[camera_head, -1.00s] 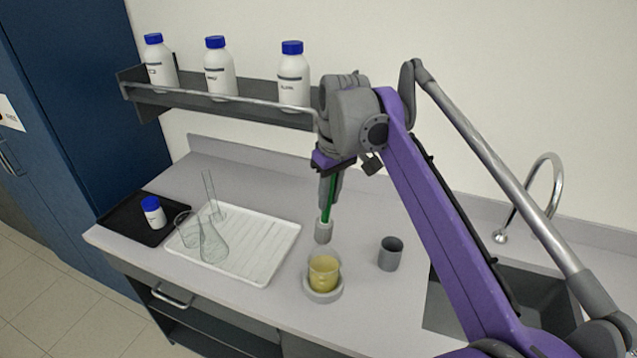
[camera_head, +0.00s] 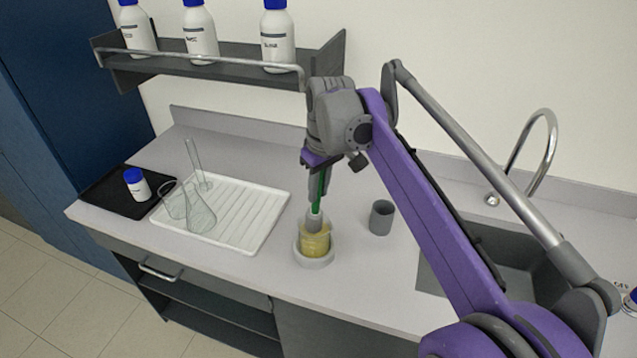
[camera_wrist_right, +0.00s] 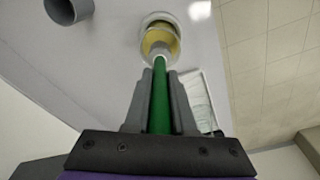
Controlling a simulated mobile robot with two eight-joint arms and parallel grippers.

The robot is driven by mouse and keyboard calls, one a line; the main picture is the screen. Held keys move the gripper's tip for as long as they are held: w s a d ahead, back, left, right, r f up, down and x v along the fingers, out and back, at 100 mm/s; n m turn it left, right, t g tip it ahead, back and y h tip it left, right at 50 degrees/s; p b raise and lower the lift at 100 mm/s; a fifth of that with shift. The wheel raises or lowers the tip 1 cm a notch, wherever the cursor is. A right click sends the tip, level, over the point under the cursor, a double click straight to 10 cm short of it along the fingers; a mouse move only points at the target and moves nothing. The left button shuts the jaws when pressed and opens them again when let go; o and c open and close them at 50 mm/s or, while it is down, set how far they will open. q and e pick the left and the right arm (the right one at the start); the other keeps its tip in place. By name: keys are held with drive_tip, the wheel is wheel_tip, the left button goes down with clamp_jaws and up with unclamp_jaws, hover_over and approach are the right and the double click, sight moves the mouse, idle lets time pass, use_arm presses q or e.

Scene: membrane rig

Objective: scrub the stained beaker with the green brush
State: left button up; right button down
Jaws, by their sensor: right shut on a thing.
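My right gripper (camera_head: 319,192) is shut on the green brush (camera_head: 321,186), which points down with its grey head lowest. The stained beaker (camera_head: 315,246), yellowish, stands in a pale round holder (camera_head: 314,261) on the bench. The brush head is at the beaker's mouth and its lower part looks to be inside. The right wrist view shows the green handle (camera_wrist_right: 160,98) between my fingers, with the head over the yellow beaker (camera_wrist_right: 152,33). How deep the head reaches is hard to tell. My left gripper is not in view.
An empty grey cup (camera_head: 382,218) stands right of the beaker, before the sink (camera_head: 535,262). A white drying rack (camera_head: 255,219) with clear glassware and a black tray (camera_head: 100,194) with a small bottle are at left. A shelf (camera_head: 215,70) with white bottles hangs behind.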

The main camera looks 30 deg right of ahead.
sight(318, 214)
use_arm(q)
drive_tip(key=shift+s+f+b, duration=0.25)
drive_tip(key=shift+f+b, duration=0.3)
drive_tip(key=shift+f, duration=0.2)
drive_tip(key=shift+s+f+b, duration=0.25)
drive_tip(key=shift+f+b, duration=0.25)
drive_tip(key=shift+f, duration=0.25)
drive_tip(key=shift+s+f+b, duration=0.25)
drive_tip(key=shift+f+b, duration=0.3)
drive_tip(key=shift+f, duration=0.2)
use_arm(e)
drive_tip(key=shift+f, duration=3.65)
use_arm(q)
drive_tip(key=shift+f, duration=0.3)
use_arm(e)
drive_tip(key=shift+f, duration=0.45)
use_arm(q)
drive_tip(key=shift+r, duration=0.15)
use_arm(e)
drive_tip(key=shift+w, duration=0.15)
